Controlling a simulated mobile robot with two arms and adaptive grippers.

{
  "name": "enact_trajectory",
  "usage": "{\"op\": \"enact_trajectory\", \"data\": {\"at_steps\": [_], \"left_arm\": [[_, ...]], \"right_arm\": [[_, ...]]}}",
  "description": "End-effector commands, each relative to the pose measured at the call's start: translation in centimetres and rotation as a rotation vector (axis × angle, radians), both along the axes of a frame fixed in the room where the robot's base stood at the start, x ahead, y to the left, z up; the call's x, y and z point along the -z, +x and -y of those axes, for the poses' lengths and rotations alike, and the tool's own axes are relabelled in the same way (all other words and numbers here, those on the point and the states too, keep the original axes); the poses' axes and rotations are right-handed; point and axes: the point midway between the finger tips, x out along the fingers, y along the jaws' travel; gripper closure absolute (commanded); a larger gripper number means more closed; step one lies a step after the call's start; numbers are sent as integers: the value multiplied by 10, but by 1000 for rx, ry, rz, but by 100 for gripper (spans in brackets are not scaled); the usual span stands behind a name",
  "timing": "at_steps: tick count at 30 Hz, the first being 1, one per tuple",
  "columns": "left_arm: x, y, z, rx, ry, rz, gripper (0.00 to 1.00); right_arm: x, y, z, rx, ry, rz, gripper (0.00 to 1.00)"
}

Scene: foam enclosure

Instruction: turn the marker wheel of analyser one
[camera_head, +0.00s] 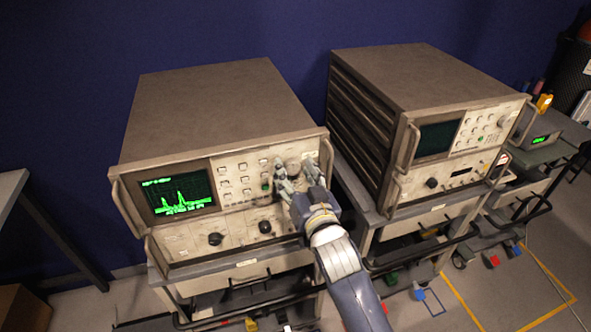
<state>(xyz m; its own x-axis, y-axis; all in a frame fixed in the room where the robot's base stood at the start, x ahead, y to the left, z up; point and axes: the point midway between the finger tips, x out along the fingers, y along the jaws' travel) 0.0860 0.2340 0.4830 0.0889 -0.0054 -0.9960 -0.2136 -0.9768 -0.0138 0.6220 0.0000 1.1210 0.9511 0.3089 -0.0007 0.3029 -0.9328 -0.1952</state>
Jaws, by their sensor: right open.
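Two beige analysers stand side by side; I see no label telling which is analyser one. The left analyser (215,100) has a lit screen (180,194) with a green trace. A round grey wheel (293,167) shows on the upper right of its front panel. My right gripper (297,174) is open in front of this panel, with its fingers on either side of the wheel. I cannot tell whether they touch it. The gripper covers part of the panel below the wheel. The right analyser (430,75) has a dark screen (437,138). My left gripper is not in view.
Each analyser stands on a cart with a drawer and a dark rail. The left analyser's handle (326,160) is close to the right of my gripper. A smaller device (540,139) with a green display is at the far right. Yellow lines (465,305) mark the floor.

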Motion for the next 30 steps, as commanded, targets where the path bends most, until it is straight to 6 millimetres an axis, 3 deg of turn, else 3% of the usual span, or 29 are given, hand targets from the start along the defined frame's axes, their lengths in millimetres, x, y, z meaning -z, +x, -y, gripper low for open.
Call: {"op": "enact_trajectory", "data": {"at_steps": [7, 13, 30], "left_arm": [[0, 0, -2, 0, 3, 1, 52], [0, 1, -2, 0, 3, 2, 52], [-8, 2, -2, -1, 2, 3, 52]], "right_arm": [[0, 1, 0, 0, 0, 0, 47], [0, 1, 0, 0, 0, 0, 90], [-2, 1, 0, 0, -121, 38, 92]]}}
